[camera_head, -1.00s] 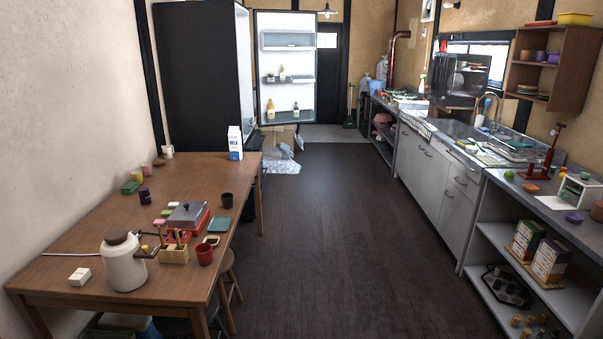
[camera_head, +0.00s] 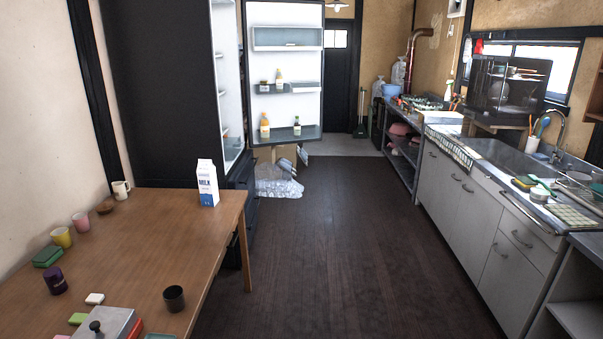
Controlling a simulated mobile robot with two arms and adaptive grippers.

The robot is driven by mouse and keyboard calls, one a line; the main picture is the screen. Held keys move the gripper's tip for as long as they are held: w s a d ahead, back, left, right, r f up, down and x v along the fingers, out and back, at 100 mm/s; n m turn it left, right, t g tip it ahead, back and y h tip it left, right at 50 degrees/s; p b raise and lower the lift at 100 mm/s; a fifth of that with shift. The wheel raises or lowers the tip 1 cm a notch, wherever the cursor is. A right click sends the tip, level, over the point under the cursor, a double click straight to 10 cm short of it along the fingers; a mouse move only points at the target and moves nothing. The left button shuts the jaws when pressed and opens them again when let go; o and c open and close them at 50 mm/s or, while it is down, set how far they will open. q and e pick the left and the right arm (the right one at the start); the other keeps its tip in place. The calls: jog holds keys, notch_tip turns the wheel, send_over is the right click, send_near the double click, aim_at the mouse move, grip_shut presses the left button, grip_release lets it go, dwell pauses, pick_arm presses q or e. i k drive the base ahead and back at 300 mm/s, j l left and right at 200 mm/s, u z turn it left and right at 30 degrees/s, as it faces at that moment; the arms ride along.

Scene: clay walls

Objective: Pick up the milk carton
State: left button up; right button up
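The milk carton (camera_head: 207,184) is white and blue with a gabled top. It stands upright on the wooden table (camera_head: 150,232), near the table's far right corner. Nothing touches it, and the table around it is bare. Neither of my grippers shows in the head view.
A dark cup (camera_head: 174,299), a purple jar (camera_head: 55,281) and a grey-lidded box (camera_head: 105,323) stand on the near part of the table. The open fridge door (camera_head: 287,85) is behind the carton, with plastic bags (camera_head: 275,181) on the floor below. The dark floor (camera_head: 345,240) between table and sink counter (camera_head: 500,160) is clear.

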aim_at(206, 171)
jog(key=i, duration=1.05)
jog(key=i+l+u, duration=0.1)
jog(key=i, duration=0.95)
jog(key=i+l+u, duration=0.1)
jog(key=i+u, duration=0.3)
jog(key=i+l+u, duration=0.2)
jog(key=i+u, duration=0.25)
jog(key=i+l+u, duration=0.25)
jog(key=u, duration=0.15)
jog(key=i+l+u, duration=0.5)
jog(key=l+u, duration=0.3)
jog(key=l, duration=0.2)
